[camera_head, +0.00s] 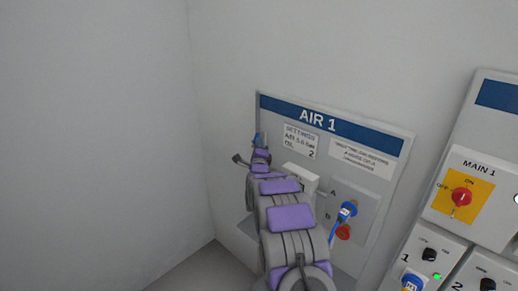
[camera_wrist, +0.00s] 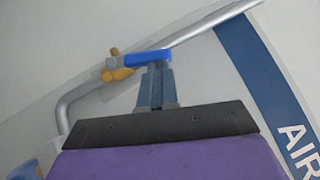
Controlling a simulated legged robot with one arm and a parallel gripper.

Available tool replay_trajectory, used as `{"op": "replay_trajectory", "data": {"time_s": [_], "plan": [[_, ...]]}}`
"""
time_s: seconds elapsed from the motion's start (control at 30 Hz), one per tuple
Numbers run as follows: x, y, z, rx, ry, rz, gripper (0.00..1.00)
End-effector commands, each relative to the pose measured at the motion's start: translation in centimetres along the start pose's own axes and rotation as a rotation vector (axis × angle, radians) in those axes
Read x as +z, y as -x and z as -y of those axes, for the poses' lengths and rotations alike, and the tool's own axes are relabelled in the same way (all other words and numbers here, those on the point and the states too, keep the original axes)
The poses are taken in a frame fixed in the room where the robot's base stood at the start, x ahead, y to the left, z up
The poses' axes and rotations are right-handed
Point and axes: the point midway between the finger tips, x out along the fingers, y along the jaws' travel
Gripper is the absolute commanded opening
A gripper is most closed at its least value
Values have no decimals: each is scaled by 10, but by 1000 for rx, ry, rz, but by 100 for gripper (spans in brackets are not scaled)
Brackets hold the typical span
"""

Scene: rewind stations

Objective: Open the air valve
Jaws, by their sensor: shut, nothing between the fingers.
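The air valve shows in the wrist view as a brass body (camera_wrist: 117,74) on a bent grey pipe (camera_wrist: 82,97), with a blue lever handle (camera_wrist: 148,58). The handle reaches right from the brass body, at a slight angle to the pipe. My gripper (camera_wrist: 155,68) is shut, with its fingertips right at the handle's underside as pictured. I cannot tell whether they touch it. Nothing is held between the fingers. In the head view my gripper (camera_head: 259,139) is at the upper left of the AIR 1 panel (camera_head: 350,165); the valve cannot be made out there.
The AIR 1 panel has labels, a blue connector (camera_head: 348,209) at port A and a red port (camera_head: 343,233) at B. To the right stands a MAIN 1 panel with a red rotary switch (camera_head: 461,198). A bare wall (camera_head: 95,130) lies to the left.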

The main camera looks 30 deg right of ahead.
Motion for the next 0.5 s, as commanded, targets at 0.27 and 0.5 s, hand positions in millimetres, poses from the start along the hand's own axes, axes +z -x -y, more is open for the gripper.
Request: {"op": "replay_trajectory", "data": {"time_s": [0.27, 0.5], "plan": [[8, -11, 10, 145, 146, -5, 0], [13, -16, 9, 176, 173, -4, 0]]}}
